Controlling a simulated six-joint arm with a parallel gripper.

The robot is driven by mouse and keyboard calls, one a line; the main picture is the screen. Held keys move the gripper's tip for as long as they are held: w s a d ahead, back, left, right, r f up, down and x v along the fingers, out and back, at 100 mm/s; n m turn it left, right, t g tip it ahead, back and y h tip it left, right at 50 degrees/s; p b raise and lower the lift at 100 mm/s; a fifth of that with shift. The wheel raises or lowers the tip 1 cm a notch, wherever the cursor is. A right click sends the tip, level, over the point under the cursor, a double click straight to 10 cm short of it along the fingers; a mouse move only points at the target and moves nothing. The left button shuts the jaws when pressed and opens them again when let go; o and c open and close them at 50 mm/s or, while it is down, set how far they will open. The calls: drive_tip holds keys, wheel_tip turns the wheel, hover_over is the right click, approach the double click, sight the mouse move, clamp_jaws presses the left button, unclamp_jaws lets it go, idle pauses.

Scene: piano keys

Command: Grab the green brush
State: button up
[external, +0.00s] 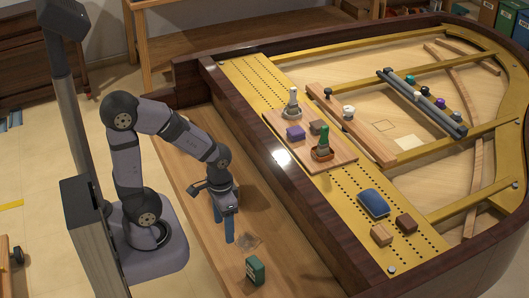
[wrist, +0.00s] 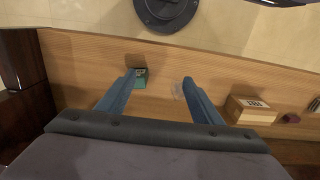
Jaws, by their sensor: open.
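A green-handled item that looks like the brush (external: 323,139) stands upright in a brown base on a wooden board on the piano's gold frame. I cannot confirm that it is a brush. My gripper (external: 223,226) points down over the wooden ledge, left of that board and well apart from it. Its two blue fingers are spread and nothing shows held between them; they also show in the wrist view (wrist: 158,78). The green-handled item does not show in the wrist view.
A small green box (external: 255,269) sits on the ledge near my gripper; a green block shows by the left finger in the wrist view (wrist: 141,80). A cardboard box (wrist: 250,110) is to the right there. A dark raised rail (external: 270,150) separates ledge and board.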

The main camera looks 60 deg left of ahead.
drive_tip(key=c, duration=0.5)
drive_tip(key=w+a+r+t, duration=0.1)
drive_tip(key=w+a+t, duration=0.2)
drive_tip(key=w, duration=0.4)
drive_tip(key=w+a+r+t+y, duration=0.1)
drive_tip(key=w+a+r+t, duration=0.1)
drive_tip(key=w+a, duration=0.3)
drive_tip(key=w+a+r+t+y+b, duration=0.1)
drive_tip(key=w+a, duration=0.4)
drive_tip(key=w, duration=0.6)
drive_tip(key=shift+r+t, duration=0.65)
drive_tip(key=shift+t, duration=0.65)
drive_tip(key=t+h+b, duration=0.2)
drive_tip(key=t, duration=0.7)
approach(321, 131)
drive_tip(key=shift+w, duration=1.05)
drive_tip(key=shift+w+d+p, duration=0.1)
drive_tip(key=shift+w+p, duration=1.25)
drive_tip(key=shift+w, duration=2.35)
